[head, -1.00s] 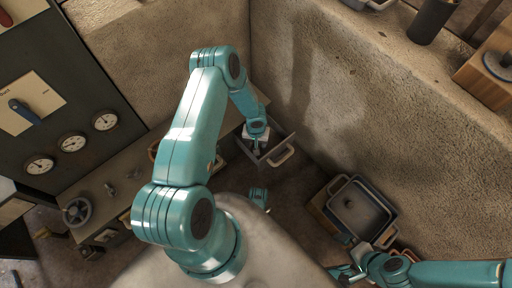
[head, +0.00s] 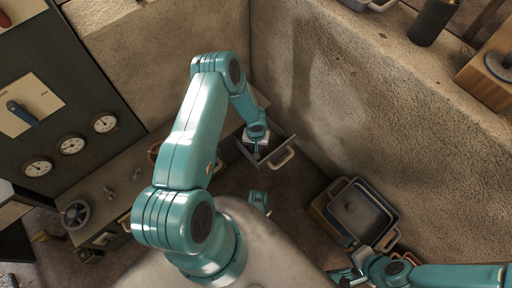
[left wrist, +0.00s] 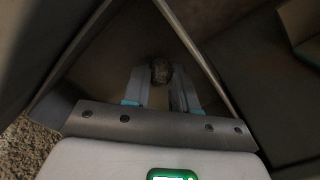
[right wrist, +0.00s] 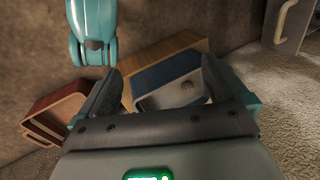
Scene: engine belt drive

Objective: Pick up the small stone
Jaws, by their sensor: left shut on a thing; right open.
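A small, dark, rough stone (left wrist: 160,70) is between the fingertips of my left gripper (left wrist: 163,88) in the left wrist view. The fingers are shut on it. In the head view my left gripper (head: 257,149) reaches down into an open grey drawer (head: 281,157) by the wall, and the stone cannot be made out there. The drawer's walls (left wrist: 75,50) flank the fingers in the left wrist view. My right gripper (head: 352,274) is open at the lower right of the head view. Its spread fingers (right wrist: 160,92) stand in front of a blue tray in the right wrist view.
A panel with gauges (head: 71,143) stands at the left.

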